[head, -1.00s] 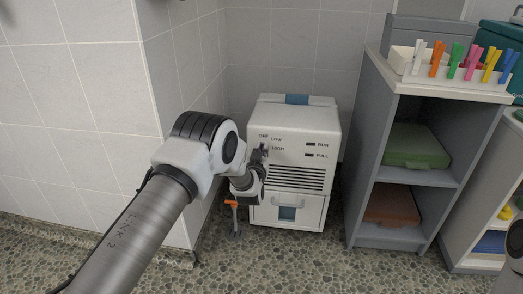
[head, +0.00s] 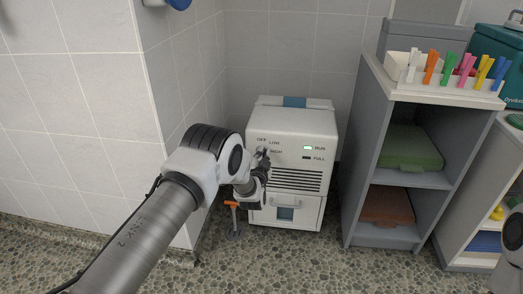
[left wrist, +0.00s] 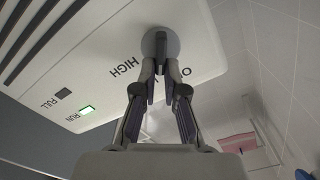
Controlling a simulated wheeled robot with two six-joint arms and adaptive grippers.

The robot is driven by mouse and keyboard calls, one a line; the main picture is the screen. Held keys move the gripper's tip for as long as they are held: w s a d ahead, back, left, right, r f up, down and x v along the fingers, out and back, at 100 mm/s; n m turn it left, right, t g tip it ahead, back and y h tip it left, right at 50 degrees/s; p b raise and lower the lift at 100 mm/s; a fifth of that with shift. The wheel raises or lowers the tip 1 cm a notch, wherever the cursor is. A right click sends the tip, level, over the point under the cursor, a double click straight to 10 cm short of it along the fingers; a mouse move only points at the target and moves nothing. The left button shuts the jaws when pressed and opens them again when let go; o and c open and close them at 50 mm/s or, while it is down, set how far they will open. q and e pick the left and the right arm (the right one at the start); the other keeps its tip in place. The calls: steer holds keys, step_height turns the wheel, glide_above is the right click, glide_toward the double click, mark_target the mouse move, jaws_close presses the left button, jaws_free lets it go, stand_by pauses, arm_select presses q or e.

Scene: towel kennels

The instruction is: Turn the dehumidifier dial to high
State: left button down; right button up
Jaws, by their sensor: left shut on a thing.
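The white dehumidifier (head: 300,125) stands in the corner, its front panel marked OFF, LOW and HIGH around the dial. In the left wrist view the dial (left wrist: 172,45) is a round grey disc with a dark raised grip bar. My left gripper (head: 263,163) is at the dial. In the left wrist view its fingers (left wrist: 162,82) are shut on the dial's bar. HIGH is readable beside the dial; a finger partly hides another label. I cannot tell exactly which label the bar points at. The green RUN light (head: 308,148) is lit and the FULL light (head: 307,158) is dark. My right gripper is not in view.
A tiled wall corner (head: 155,100) stands close on the left. An orange-topped object (head: 231,204) is on the floor beside the dehumidifier.

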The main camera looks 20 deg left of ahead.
arm_select(q)
steer(key=m, duration=0.3)
steer(key=f+m+p, duration=0.1)
steer(key=m, duration=0.3)
steer(key=m+p, duration=0.1)
steer(key=m, duration=0.3)
steer(key=shift+d+f, duration=0.3)
steer(key=shift+d, duration=0.1)
steer(key=shift+m, duration=0.3)
steer(key=c, duration=1.2)
jaws_free()
steer(key=shift+c, duration=0.2)
steer(key=v, duration=1.2)
